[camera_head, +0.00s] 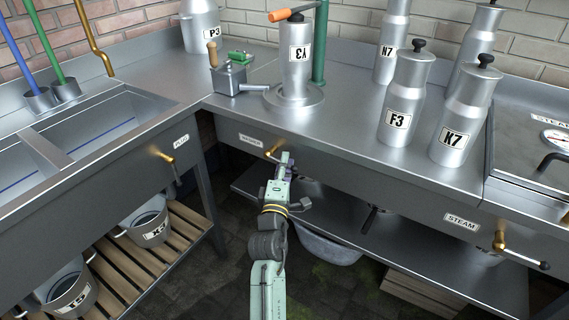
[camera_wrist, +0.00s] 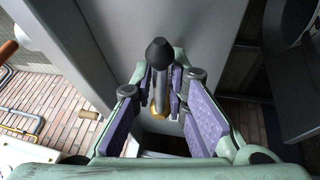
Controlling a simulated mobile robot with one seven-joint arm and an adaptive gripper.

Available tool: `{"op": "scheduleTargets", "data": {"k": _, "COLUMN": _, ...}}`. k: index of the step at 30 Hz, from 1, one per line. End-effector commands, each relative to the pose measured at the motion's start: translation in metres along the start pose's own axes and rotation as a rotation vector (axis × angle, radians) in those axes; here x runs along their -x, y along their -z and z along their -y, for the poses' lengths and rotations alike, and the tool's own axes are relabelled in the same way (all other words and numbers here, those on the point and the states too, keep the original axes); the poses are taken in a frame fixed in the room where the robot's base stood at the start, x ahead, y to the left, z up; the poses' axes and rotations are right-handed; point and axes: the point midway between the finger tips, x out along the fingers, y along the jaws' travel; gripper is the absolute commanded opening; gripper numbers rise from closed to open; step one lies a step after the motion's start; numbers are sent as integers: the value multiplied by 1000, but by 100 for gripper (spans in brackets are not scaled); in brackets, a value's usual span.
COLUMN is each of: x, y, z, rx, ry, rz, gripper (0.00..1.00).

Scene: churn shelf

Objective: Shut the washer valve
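The washer valve (camera_head: 272,152) is a small brass fitting on the counter front, beside a small label plate. In the wrist view its lever (camera_wrist: 161,60) shows, with a black knob and a metal shaft on a brass base. My gripper (camera_head: 285,160) is at the valve, its fingers reaching up to the counter front. In the wrist view the purple-padded fingertips of my gripper (camera_wrist: 162,88) close in on both sides of the lever shaft and look shut on it. My gripper hides part of the valve in the head view.
Another brass valve (camera_head: 165,156) is on the sink front at left, and the steam valve (camera_head: 500,242) at right. Canisters (camera_head: 403,99) stand on the counter above. A lower shelf (camera_head: 350,207) and a basin (camera_head: 325,248) are below. Buckets (camera_head: 148,222) stand on slats at left.

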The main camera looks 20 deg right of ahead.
Motion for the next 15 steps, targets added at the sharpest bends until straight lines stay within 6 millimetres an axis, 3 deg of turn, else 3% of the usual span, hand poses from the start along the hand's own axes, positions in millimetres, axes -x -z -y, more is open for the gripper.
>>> {"op": "scheduleTargets", "data": {"k": 5, "x": 0, "y": 0, "z": 0, "rx": 0, "ry": 0, "rz": 0, "gripper": 0}}
{"op": "scheduleTargets", "data": {"k": 15, "x": 0, "y": 0, "z": 0, "rx": 0, "ry": 0, "rz": 0, "gripper": 0}}
